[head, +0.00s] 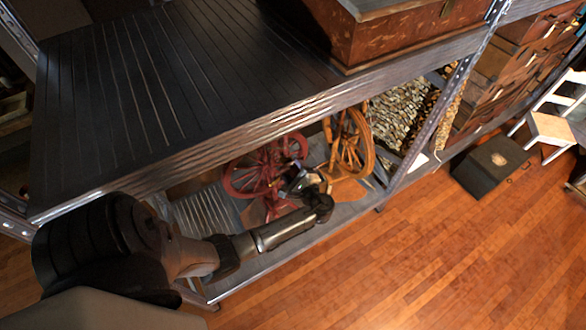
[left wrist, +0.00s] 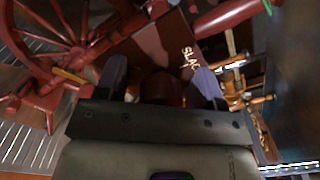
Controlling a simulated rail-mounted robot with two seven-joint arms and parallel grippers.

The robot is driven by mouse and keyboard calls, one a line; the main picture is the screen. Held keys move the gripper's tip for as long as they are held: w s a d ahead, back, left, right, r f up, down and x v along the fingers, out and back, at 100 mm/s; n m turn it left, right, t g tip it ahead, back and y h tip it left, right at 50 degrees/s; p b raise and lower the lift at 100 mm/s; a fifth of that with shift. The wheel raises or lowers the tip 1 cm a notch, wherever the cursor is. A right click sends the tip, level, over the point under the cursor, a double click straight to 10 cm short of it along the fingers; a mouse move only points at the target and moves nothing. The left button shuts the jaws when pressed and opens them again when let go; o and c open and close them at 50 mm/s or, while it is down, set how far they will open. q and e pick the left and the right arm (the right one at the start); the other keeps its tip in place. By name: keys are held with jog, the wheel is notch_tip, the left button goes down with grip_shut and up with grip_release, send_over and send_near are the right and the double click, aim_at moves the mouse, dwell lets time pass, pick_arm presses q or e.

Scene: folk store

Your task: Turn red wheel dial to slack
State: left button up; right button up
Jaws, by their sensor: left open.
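The red spinning wheel (head: 258,170) stands on the lower shelf in the head view. In the left wrist view its spoked wheel (left wrist: 45,50) fills the left side. A dark red board (left wrist: 160,42) carries pale lettering that reads "SLAC", the rest hidden by a finger. A dark red rounded part (left wrist: 162,88), perhaps the dial, shows between my fingers. My left gripper (head: 303,184) reaches in at the red wheel's right side. In the left wrist view its two fingers (left wrist: 161,80) are apart, either side of the rounded part; I cannot tell whether they touch it. My right gripper is out of view.
An orange wooden spinning wheel (head: 350,145) stands close to the right of my left gripper. The dark upper shelf (head: 170,85) overhangs the lower one. A metal upright (head: 430,115) stands further right. The wooden floor (head: 400,250) in front is clear.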

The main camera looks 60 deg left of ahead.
pick_arm(q)
jog(key=shift+c, duration=0.4)
jog(key=c, duration=0.8)
jog(key=shift+c, duration=0.2)
jog(key=shift+n, duration=0.3)
